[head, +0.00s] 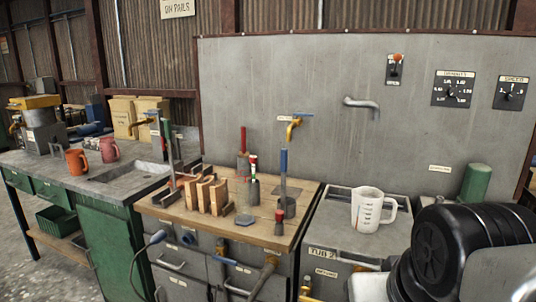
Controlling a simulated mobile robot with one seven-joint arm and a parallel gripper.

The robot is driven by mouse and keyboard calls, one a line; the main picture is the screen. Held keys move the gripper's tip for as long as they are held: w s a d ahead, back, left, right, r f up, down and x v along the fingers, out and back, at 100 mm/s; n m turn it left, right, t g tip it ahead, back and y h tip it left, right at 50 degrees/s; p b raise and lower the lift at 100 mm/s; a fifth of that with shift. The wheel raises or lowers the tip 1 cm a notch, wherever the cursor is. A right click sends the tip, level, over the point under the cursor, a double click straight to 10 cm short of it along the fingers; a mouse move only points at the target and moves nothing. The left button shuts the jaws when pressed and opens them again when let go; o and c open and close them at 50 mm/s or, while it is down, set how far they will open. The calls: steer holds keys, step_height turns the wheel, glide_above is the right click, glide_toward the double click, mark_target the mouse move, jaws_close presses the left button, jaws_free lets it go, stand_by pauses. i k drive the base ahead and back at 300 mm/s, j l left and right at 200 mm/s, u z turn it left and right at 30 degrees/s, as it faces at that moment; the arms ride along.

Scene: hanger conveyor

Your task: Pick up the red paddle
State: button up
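A thin red upright piece (243,140) rises from a grey holder (243,165) at the back of the wooden-topped bench; it may be the red paddle's handle, but it is too small to tell. Just right of it stands a slim red, white and green item (253,168). A short red-topped dark item (280,215) stands near the bench's right front. I cannot tell for certain which red thing is the paddle. My dark arm fills the lower right corner, well right of these things. My gripper is not in view.
The wooden bench top (190,212) also holds several wooden blocks (206,195) and a tall blue-handled tool (284,165). A measuring jug (367,210) stands on the tub lid (340,240) to the right. A sink counter (100,175) with orange and pink mugs lies left.

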mark_target(243, 153)
steer(key=i+j+u, duration=0.35)
steer(key=i+j, duration=0.15)
steer(key=i, duration=0.35)
steer(key=z, duration=1.3)
steer(key=u, duration=1.3)
steer(key=j+z, duration=0.15)
steer(key=j, duration=0.35)
steer(key=k+j+z, duration=0.15)
steer(key=j, duration=0.3)
steer(key=j+z, duration=0.15)
steer(key=j, duration=0.3)
steer(key=i+j+z, duration=0.3)
steer(key=j, duration=0.35)
steer(key=i+j+z, duration=0.2)
steer(key=j, duration=0.2)
